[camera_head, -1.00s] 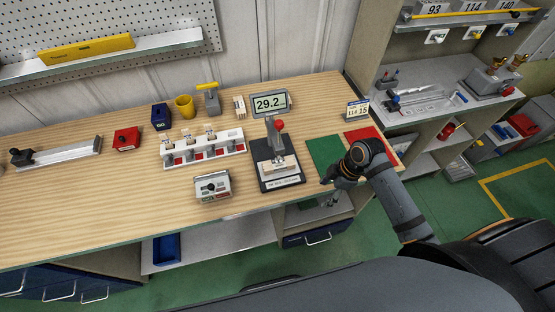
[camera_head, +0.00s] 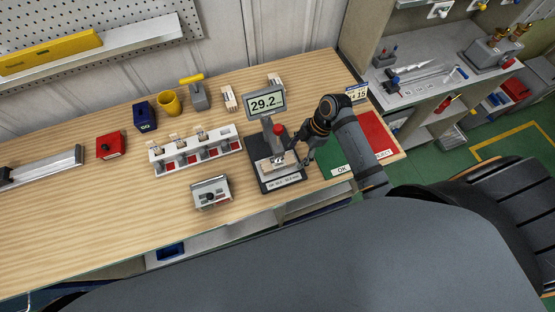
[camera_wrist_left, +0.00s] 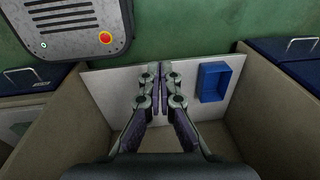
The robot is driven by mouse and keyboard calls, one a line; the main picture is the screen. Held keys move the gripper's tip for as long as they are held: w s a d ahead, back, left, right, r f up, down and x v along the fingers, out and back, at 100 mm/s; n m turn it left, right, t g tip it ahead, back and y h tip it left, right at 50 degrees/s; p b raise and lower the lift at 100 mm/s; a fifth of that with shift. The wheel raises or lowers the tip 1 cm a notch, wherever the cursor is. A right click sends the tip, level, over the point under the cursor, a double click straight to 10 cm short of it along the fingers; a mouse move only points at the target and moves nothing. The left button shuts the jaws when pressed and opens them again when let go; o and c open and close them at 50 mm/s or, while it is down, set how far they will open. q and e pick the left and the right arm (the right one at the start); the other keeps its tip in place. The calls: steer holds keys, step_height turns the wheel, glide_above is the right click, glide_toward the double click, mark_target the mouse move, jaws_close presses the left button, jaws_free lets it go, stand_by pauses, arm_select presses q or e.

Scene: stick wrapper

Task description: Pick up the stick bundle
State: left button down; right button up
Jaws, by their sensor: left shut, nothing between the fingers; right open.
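A pale block (camera_head: 268,165), too small to tell clearly as a stick bundle, lies on the black-based press device with a red knob (camera_head: 278,130). Upright pale bundles stand at the back of the table (camera_head: 229,99), with another one (camera_head: 276,83) further right. My right gripper (camera_head: 299,163) is open at the right side of the press, close to the block; whether it touches is hard to tell. My left gripper (camera_wrist_left: 161,72) is shut and empty in the left wrist view, pointing at a shelf below the table.
A display reading 29.2 (camera_head: 265,103) stands behind the press. A white rack (camera_head: 196,150) and a grey control box (camera_head: 211,192) are to its left. Green (camera_head: 336,163) and red (camera_head: 379,135) mats lie to the right. A blue bin (camera_wrist_left: 214,82) shows in the left wrist view.

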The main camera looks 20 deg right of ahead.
mark_target(283, 160)
steer(key=shift+a, duration=0.65)
steer(key=a+p, duration=0.1)
steer(key=a, duration=0.1)
steer(key=shift+s+a+r+p, duration=0.15)
steer(key=shift+a+r+p, duration=0.05)
steer(key=shift+a+p, duration=0.2)
steer(key=shift+a+f+p, duration=0.5)
steer(key=shift+a, duration=0.3)
steer(key=shift+a+f, duration=0.1)
steer(key=shift+f, duration=0.15)
steer(key=shift+d, duration=0.2)
steer(key=shift+c, duration=0.2)
steer(key=c, duration=0.5)
arm_select(q)
steer(key=shift+t, duration=0.3)
steer(key=w+r, duration=0.3)
steer(key=shift+w+r, duration=0.1)
arm_select(e)
steer(key=c, duration=0.7)
